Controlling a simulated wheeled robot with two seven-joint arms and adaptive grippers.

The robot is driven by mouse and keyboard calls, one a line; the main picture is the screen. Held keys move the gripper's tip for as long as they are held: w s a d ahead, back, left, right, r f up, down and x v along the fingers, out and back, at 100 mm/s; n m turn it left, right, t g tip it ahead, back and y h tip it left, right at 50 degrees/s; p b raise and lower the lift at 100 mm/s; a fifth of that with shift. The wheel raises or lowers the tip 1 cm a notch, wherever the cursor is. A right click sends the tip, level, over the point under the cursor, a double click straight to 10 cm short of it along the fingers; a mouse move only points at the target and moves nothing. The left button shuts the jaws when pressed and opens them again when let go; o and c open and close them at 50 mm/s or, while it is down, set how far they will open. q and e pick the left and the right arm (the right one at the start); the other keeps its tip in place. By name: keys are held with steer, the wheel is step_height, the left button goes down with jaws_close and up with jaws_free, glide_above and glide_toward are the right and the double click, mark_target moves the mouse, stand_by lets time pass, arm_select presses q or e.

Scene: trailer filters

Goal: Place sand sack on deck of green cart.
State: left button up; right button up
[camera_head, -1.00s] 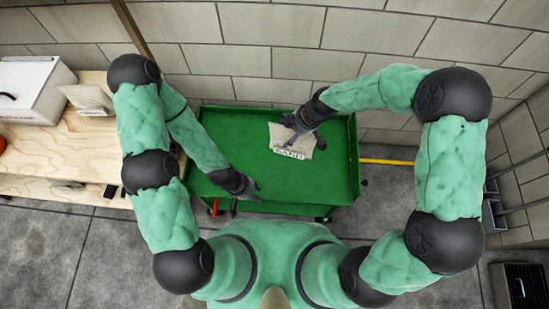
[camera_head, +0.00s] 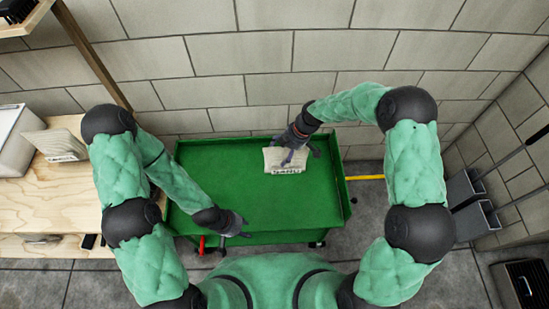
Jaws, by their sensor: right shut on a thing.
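The sand sack (camera_head: 286,167), small and pale with dark lettering along its front, is at the far right part of the green cart's deck (camera_head: 245,200). My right gripper (camera_head: 297,153) is shut on the sack from above. Whether the sack's underside touches the deck cannot be told from this overhead angle. My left gripper (camera_head: 240,231) is over the near edge of the cart, apart from the sack and with no sack in it. Its finger gap is too small to judge.
A wooden bench (camera_head: 60,190) stands at the left with a white box (camera_head: 14,140) and a pale filter-like block (camera_head: 56,145) on it. A block wall (camera_head: 270,70) is behind the cart. Grey bins (camera_head: 470,205) and a dark crate (camera_head: 522,283) are at the right. Most of the deck is clear.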

steer(key=w+d+f+b, duration=0.3)
steer(key=f, duration=0.5)
steer(key=shift+s+f+b, duration=0.1)
steer(key=shift+b, duration=0.2)
steer(key=o, duration=1.6)
steer(key=shift+s, duration=0.1)
steer(key=shift+o, duration=0.2)
steer(key=p+v, duration=0.4)
steer(key=v, duration=0.8)
steer(key=shift+a, duration=0.1)
